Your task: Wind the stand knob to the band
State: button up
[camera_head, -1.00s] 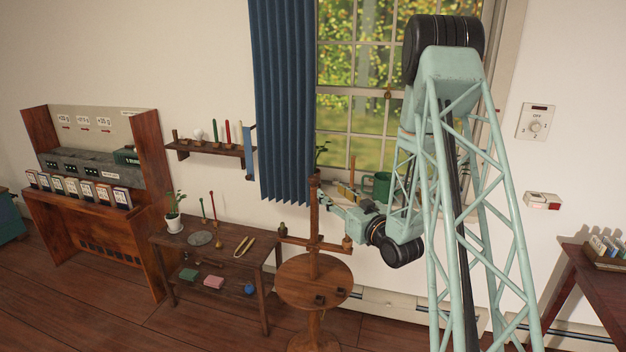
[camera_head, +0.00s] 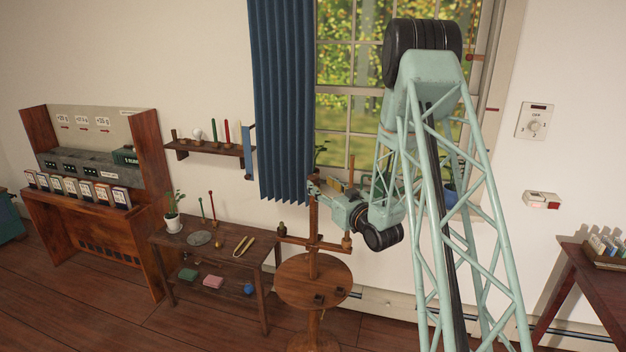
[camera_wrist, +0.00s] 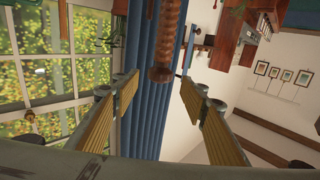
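The wooden stand has a round top (camera_head: 300,284), an upright post (camera_head: 313,262) and a crossbar with a small knob-like piece (camera_head: 347,242) at its right end. My gripper (camera_head: 316,188) is at the upper end of the post, and the arm reaches it from the right. In the wrist view my gripper (camera_wrist: 160,88) is open, its two yellow-padded fingers wide apart. A reddish-brown ridged wooden piece (camera_wrist: 166,42) of the stand lies in line with the gap; neither finger visibly touches it. I cannot make out a band on it. Small details at the post's top are hidden by the gripper.
A blue curtain (camera_head: 283,110) and a window stand close behind the post. A low table (camera_head: 190,240) with a potted plant and small tools is to the left. A wall shelf (camera_head: 205,151) holds several small items. A side table (camera_head: 592,278) is at the right.

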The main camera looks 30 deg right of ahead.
aim_at(313, 181)
jog(key=shift+w+a, duration=0.15)
jog(key=shift+w, duration=3.25)
jog(key=c, duration=0.9)
jog(key=shift+a+f+m+h+b, duration=0.15)
jog(key=shift+m+h+b, duration=0.75)
jog(key=shift+h+b, duration=0.65)
jog(key=shift+b, duration=0.45)
jog(key=shift+m+g+h+b, duration=0.8)
jog(key=shift+m+h+b, duration=0.9)
jog(key=shift+h, duration=0.85)
